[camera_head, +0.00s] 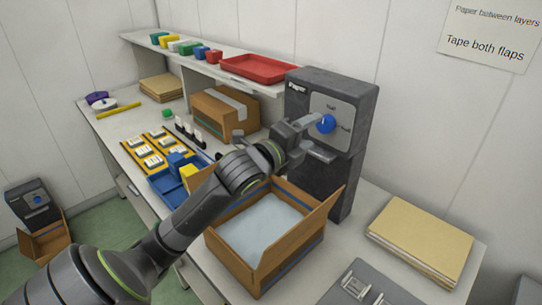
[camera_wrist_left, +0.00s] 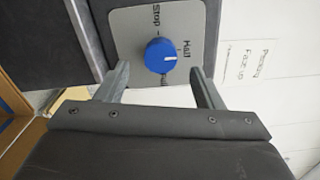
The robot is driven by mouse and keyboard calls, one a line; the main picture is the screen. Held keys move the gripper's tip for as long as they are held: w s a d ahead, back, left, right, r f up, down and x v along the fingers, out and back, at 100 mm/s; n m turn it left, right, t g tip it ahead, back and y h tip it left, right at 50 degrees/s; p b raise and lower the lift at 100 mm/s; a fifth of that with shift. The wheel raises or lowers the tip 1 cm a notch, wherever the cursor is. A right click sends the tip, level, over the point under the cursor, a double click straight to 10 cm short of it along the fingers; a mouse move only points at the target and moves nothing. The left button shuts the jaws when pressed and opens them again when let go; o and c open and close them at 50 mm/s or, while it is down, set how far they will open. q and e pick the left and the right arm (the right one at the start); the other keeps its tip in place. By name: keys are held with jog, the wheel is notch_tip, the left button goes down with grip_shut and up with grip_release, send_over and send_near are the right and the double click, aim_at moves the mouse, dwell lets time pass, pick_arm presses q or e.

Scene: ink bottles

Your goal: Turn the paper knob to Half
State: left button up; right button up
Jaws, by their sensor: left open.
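The paper knob (camera_head: 326,124) is a round blue dial on a light plate on the dark grey paper machine (camera_head: 298,98). In the left wrist view the knob (camera_wrist_left: 161,52) sits on its plate (camera_wrist_left: 127,27) with "Stop" and "Half" readable and a third label partly hidden. A small pale mark shows on the knob, but its exact setting is hard to tell. My left gripper (camera_head: 327,138) is open in front of the plate. In the wrist view its fingertips (camera_wrist_left: 159,69) lie on either side of the knob, apparently not touching it.
An open cardboard box (camera_head: 222,245) with pale paper inside stands below my left arm. A closed carton (camera_head: 208,113) is left of the machine. A stack of tan sheets (camera_head: 420,235) lies at right. A shelf with a red tray (camera_head: 258,69) runs behind.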

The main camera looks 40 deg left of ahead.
pick_arm(q)
jog(key=s+a+p, duration=0.1)
jog(key=s+p, duration=0.5)
jog(key=s, duration=0.7)
jog(key=shift+s+a, duration=0.25)
jog(key=shift+a, duration=0.15)
dwell(0.3)
